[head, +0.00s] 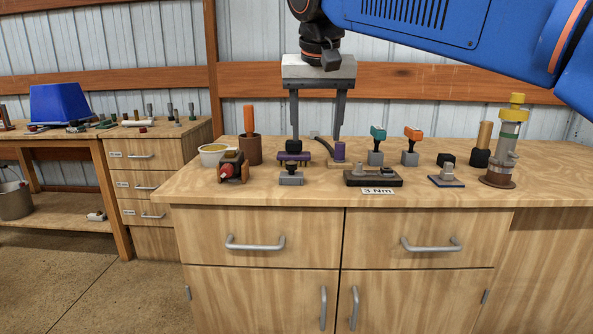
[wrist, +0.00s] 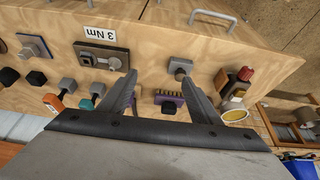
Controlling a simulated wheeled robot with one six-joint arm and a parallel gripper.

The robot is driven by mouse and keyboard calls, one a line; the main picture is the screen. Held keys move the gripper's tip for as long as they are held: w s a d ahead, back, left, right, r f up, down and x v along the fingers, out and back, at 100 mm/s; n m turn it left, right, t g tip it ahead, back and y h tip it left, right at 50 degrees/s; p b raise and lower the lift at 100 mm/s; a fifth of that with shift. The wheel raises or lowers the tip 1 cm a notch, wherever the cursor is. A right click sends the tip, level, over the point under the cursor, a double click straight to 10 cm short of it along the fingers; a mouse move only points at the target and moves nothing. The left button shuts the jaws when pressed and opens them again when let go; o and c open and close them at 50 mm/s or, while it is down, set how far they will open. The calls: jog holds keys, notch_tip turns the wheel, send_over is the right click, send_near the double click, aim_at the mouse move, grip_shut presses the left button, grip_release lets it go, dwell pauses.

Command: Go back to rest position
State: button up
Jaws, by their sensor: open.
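My gripper (head: 316,132) is open and points down above the wooden workbench (head: 400,188). It also shows in the wrist view (wrist: 163,80), with nothing held between its fingers. In the head view its left finger is over or in front of a purple and black toothed piece (head: 293,157), and its right finger is near a small purple cylinder (head: 340,152). In the wrist view the toothed piece (wrist: 168,98) shows between the fingers. I cannot tell the exact gap to these things.
An orange-handled tool in a brown holder (head: 250,148), a bowl (head: 213,152) and a black block (head: 373,178) labelled 3 Nm stand on the bench. A teal tool (head: 377,133), an orange one (head: 413,133) and a yellow-topped column (head: 505,140) stand right. The space above is mostly clear.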

jog(key=s+d+f, duration=0.5)
jog(key=d+f, duration=0.3)
jog(key=d, duration=0.3)
jog(key=s+d+f, duration=0.4)
jog(key=s+f, duration=0.2)
jog(key=f, duration=0.3)
jog(key=s+d+f, duration=0.5)
jog(key=s+f, duration=0.1)
jog(key=f, duration=0.2)
jog(key=s+d+f, duration=0.5)
jog(key=s+f, duration=0.2)
jog(key=f, duration=0.2)
jog(key=shift+f, duration=0.35)
